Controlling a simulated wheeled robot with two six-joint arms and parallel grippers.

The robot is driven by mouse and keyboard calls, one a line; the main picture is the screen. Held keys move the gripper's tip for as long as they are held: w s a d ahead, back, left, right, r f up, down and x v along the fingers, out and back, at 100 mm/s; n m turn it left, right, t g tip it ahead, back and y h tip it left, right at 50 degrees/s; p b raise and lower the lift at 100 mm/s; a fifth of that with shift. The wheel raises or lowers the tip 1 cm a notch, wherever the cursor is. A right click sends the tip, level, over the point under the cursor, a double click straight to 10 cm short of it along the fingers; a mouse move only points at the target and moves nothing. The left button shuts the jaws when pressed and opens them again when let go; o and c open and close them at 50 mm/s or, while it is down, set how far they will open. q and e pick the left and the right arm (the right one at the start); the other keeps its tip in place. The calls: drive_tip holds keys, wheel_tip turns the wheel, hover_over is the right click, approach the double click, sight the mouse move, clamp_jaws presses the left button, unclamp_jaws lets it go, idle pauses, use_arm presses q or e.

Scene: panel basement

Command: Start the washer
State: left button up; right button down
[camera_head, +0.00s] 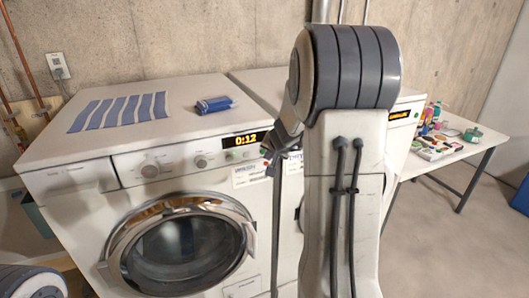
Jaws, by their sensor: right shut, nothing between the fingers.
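The white washer (78,210) stands at the left with its round glass door (185,245) closed. Its control panel has two knobs, and a lit amber display (246,139) that reads 0:12. My right gripper (268,163) is shut and empty, at the right end of the washer's panel just below the display. I cannot tell whether its tips touch the panel. My right arm hides much of the machine beside the washer. My left gripper is out of view; only part of my left arm shows at the bottom left corner.
A blue striped cloth (121,111) and a blue rolled item (214,104) lie on the washer top. A second white machine (262,85) with a lit display stands close on the right.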

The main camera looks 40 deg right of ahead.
drive_tip(key=shift+w, duration=0.15)
idle(0.5)
drive_tip(key=shift+w+d, duration=0.1)
drive_tip(key=shift+w, duration=0.2)
